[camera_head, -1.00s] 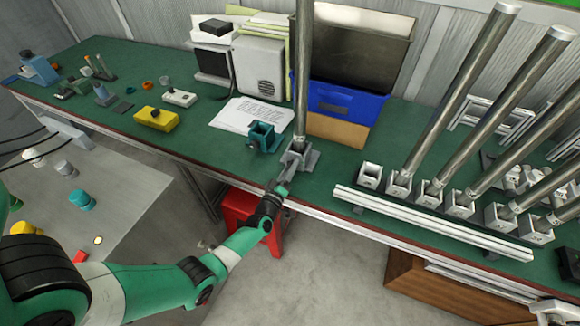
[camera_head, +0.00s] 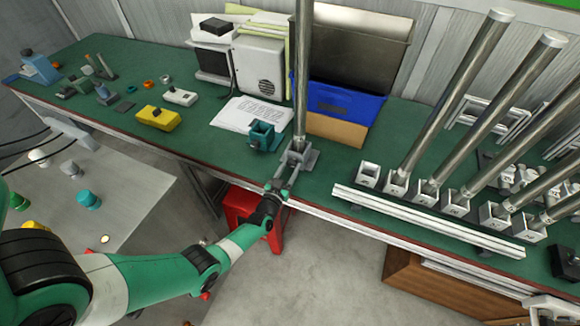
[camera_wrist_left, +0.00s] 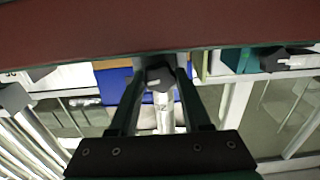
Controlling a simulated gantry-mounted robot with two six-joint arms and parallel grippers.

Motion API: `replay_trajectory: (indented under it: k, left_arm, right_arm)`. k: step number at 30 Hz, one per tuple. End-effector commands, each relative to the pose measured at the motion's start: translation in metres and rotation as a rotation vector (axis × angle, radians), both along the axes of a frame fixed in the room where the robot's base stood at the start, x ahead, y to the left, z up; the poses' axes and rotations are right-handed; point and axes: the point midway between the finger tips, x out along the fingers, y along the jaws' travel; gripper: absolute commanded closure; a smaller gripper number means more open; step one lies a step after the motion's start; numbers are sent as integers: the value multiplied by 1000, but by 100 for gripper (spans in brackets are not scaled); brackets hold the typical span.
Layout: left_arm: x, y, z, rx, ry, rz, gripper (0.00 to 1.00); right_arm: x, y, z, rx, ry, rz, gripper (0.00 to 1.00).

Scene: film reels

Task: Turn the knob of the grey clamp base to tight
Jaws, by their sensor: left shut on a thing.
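The grey clamp base (camera_head: 309,158) stands near the front edge of the green bench, with a tall metal pole (camera_head: 301,75) upright in it. My left gripper (camera_head: 289,178) reaches it from the front, over the bench edge. In the left wrist view, the dark grey lobed knob (camera_wrist_left: 160,77) sits between the two fingertips of my left gripper (camera_wrist_left: 158,72), which is shut on it. The knob is largely hidden in the head view. How tight the knob is cannot be told. My right gripper is not in view.
A teal clamp base (camera_head: 263,136) stands just left of the grey one. A white rail (camera_head: 430,222) and several slanted poles in grey bases fill the right side. A blue bin (camera_head: 345,103) stands behind. A red stool (camera_head: 245,208) is below the bench edge.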

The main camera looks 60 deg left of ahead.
Motion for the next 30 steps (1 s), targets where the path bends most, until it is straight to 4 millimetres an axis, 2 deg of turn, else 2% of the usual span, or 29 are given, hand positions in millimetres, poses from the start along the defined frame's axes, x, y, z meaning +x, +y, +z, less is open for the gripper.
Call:
replay_trajectory:
  k: [12, 27, 28, 30]
  left_arm:
    - [0, 0, 1, 140, 122, 0, 100]
    - [0, 0, 0, 158, 137, 0, 100]
    - [0, 0, 0, 158, 137, 0, 50]
    - [0, 0, 0, 158, 137, 0, 38]
  right_arm:
    - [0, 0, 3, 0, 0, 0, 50]
    - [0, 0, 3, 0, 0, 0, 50]
    - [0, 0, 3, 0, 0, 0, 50]
    - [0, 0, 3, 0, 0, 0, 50]
